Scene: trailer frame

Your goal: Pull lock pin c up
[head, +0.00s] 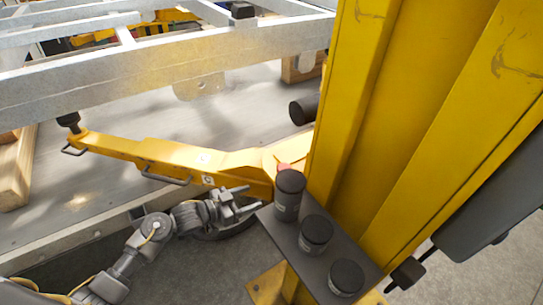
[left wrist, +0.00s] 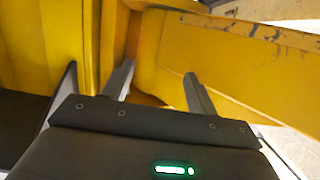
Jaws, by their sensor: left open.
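My left gripper (head: 246,203) is open and empty, low in the middle of the head view. It lies just in front of the thick end of a yellow swing arm (head: 160,152) and left of the yellow post (head: 345,110). In the left wrist view the two fingers of my left gripper (left wrist: 160,78) stand apart, with yellow metal (left wrist: 220,60) beyond them and nothing between them. A small red part (head: 283,166) shows at the swing arm's post end, partly hidden by a dark cylinder. I cannot tell which part is lock pin c. My right gripper is out of view.
Several dark cylinders, such as the nearest one (head: 346,278), stand on a dark shelf (head: 280,228) close right of my left gripper. A grey metal frame (head: 170,62) crosses above. Wooden blocks (head: 14,175) lie at the left. Floor beyond the swing arm is largely clear.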

